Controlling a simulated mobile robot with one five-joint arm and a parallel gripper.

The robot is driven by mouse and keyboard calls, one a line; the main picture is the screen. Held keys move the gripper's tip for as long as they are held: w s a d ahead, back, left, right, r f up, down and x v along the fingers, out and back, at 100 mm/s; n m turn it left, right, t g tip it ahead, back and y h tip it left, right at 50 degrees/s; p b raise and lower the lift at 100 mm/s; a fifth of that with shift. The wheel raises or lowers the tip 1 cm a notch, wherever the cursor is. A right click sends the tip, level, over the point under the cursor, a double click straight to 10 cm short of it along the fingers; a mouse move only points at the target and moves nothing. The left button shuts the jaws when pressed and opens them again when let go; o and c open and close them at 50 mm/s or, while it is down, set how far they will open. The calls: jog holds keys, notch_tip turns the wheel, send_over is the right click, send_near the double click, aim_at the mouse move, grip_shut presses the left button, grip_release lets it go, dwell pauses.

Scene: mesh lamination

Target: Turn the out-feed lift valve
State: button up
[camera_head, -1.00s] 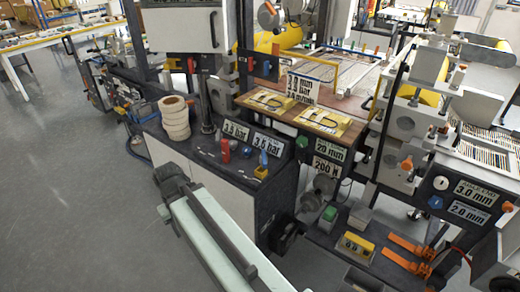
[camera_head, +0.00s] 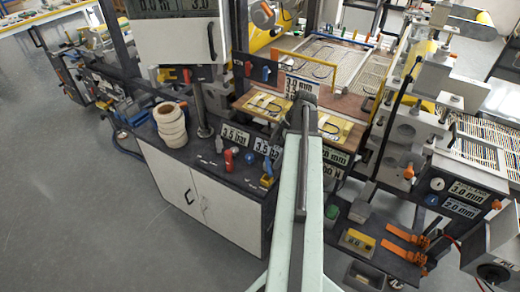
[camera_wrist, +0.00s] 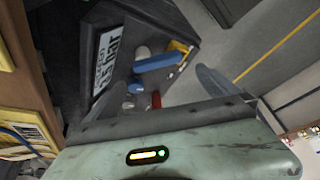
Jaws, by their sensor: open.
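The bench top carries a red-handled valve (camera_head: 229,160) and a blue-handled valve (camera_head: 267,164), each near a white 3.5 bar label (camera_head: 235,136). I cannot tell which one is the out-feed lift valve. In the wrist view the blue handle (camera_wrist: 158,62) lies across the upper middle beside a bar label (camera_wrist: 105,55). Part of a red handle (camera_wrist: 156,99) shows just above my gripper body. My gripper (camera_wrist: 165,108) is open, with a grey finger to the right of the blue handle; no contact shows. In the head view my arm hides the gripper's fingers.
A yellow block (camera_head: 267,182) stands close to the blue valve. A stack of cream rolls (camera_head: 170,124) sits left on the bench. A panel with red and blue levers (camera_head: 257,70) stands behind. The floor (camera_head: 90,200) at left is clear.

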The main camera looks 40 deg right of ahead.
aim_at(269, 164)
jog(key=b+x, duration=0.5)
jog(key=d+b+x, duration=0.1)
jog(key=b+x, duration=0.1)
jog(key=shift+a+f+b, duration=0.1)
jog(key=shift+f+b, duration=0.25)
jog(key=shift+r, duration=0.1)
jog(key=c, duration=1.8)
jog(key=shift+c, duration=0.2)
